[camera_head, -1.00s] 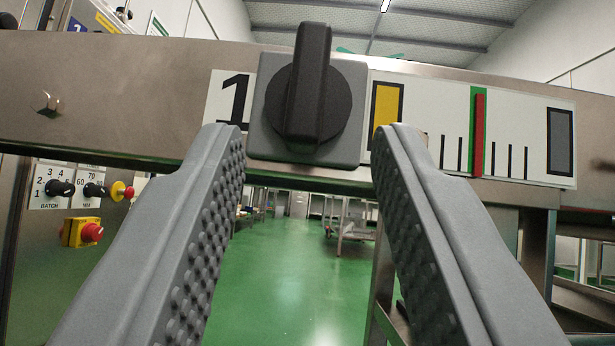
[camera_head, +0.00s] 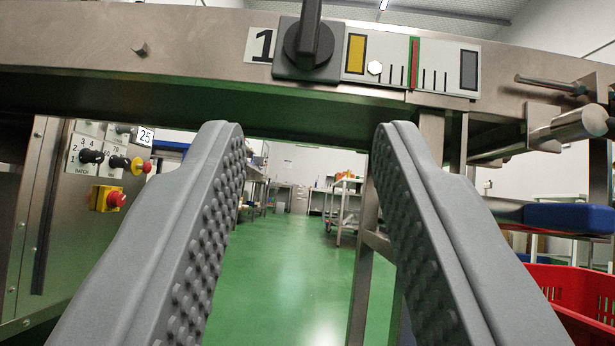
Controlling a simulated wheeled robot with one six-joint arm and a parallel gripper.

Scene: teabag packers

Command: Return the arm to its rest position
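My gripper (camera_head: 305,128) is open and empty, its two grey studded fingers wide apart with the green floor showing between them. Ahead of it and above the fingertips is a steel rail (camera_head: 190,60). The rail carries a black rotary knob (camera_head: 310,42) on a grey square base, with its handle pointing up. Left of the knob is a label with the number 1 (camera_head: 262,45). Right of it is a white scale plate (camera_head: 440,58) with a yellow block, black ticks, a green and red marker and a grey block. The fingers are apart from the knob and rail.
At left, a steel cabinet has small black knobs (camera_head: 90,156) and a yellow-and-red stop button (camera_head: 108,198). At right are a steel roller (camera_head: 570,125), a blue pad (camera_head: 568,217) and a red crate (camera_head: 570,285). A trolley (camera_head: 345,205) stands far off on open green floor.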

